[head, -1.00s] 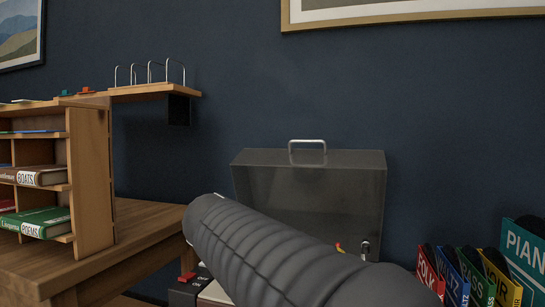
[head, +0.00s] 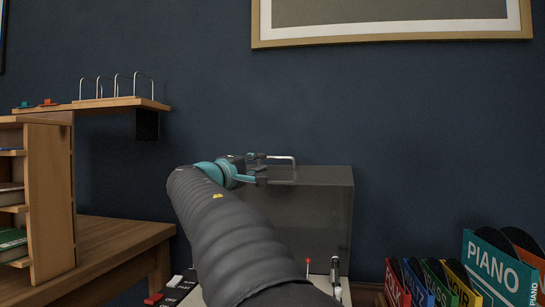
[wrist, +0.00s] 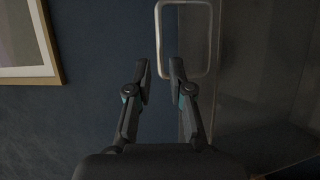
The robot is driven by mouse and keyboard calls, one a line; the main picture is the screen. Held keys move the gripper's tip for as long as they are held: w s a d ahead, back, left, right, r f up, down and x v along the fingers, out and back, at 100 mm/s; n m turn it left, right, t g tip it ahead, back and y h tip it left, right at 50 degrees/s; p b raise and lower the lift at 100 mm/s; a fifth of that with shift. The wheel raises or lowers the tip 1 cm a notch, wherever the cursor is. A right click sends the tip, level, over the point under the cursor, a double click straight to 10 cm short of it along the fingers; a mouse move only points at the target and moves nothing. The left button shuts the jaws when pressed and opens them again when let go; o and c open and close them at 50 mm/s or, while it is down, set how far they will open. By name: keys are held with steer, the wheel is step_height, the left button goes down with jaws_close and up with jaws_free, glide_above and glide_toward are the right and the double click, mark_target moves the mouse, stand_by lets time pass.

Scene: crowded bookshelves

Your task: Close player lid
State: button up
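The player's lid (head: 325,205) is a grey, see-through cover standing raised against the wall. Its pale metal handle (head: 295,161) is a loop on the top edge. My gripper (head: 264,168) is at the lid's top left, beside the handle. In the wrist view my gripper (wrist: 161,66) is open, with a gap between its fingertips. One side of the handle (wrist: 208,40) appears in that gap, and no grip on it shows. The lid also fills the right of the wrist view (wrist: 250,80). My arm hides much of the player's base (head: 188,293).
Record sleeves (head: 455,285) stand at the lower right. A wooden table (head: 115,245) with a bookcase (head: 48,200) is at the left, and a shelf with wire dividers (head: 120,103) is above. A framed picture (head: 390,25) hangs on the wall.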

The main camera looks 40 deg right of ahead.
mark_target(273, 158)
steer(key=p+x, duration=0.1)
steer(key=x, duration=0.6)
steer(key=shift+d, duration=0.3)
jaws_close()
